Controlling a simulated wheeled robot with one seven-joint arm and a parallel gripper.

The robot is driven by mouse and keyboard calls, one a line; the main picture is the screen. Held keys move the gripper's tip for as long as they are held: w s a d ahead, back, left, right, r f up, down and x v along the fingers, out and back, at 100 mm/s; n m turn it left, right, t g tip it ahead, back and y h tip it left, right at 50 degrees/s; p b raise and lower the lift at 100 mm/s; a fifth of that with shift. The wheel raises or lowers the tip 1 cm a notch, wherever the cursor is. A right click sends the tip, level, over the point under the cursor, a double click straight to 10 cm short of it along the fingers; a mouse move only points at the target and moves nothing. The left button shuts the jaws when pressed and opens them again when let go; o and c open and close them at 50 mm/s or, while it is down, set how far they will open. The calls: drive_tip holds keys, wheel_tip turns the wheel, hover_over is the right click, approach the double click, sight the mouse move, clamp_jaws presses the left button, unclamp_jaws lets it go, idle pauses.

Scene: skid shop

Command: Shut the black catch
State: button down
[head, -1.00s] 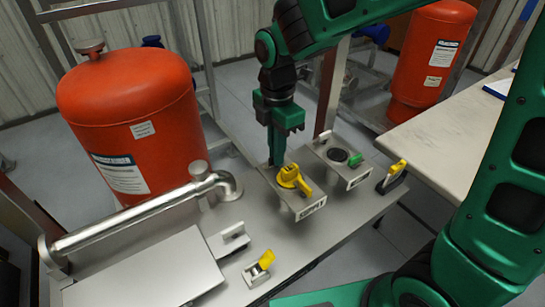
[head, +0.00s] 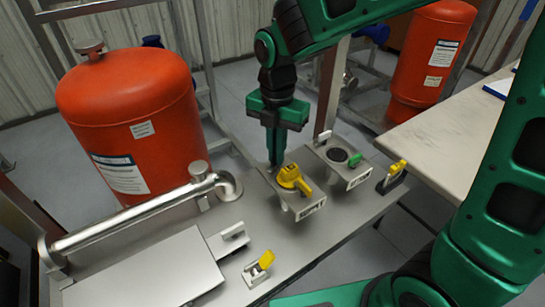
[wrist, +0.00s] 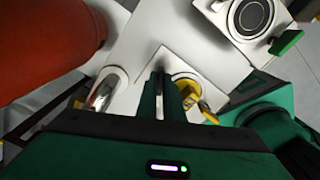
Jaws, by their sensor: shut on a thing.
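My gripper (head: 275,160) points down at the bench just behind the yellow-handled valve (head: 290,177). In the wrist view its fingers (wrist: 161,80) are close together over the pale plate, left of the yellow handle (wrist: 190,90). They are shut on a small dark part, mostly hidden between them; I cannot tell whether it belongs to the black catch. A black catch-like piece with a yellow tip (head: 391,178) stands at the bench's right end, apart from my gripper. A pale catch with a raised yellow lever (head: 258,267) sits at the bench's front.
A black round dial with a green handle (head: 337,154) is on the plate to the right. A steel pipe (head: 130,215) and a large orange tank (head: 135,120) stand to the left. A pale worktop (head: 455,135) lies at right. The bench front between fittings is clear.

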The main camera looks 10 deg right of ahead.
drive_tip(key=shift+a+n, duration=0.15)
drive_tip(key=shift+n, duration=0.65)
drive_tip(key=shift+n, duration=1.7)
drive_tip(key=shift+s+n, duration=0.1)
drive_tip(key=shift+n, duration=1.6)
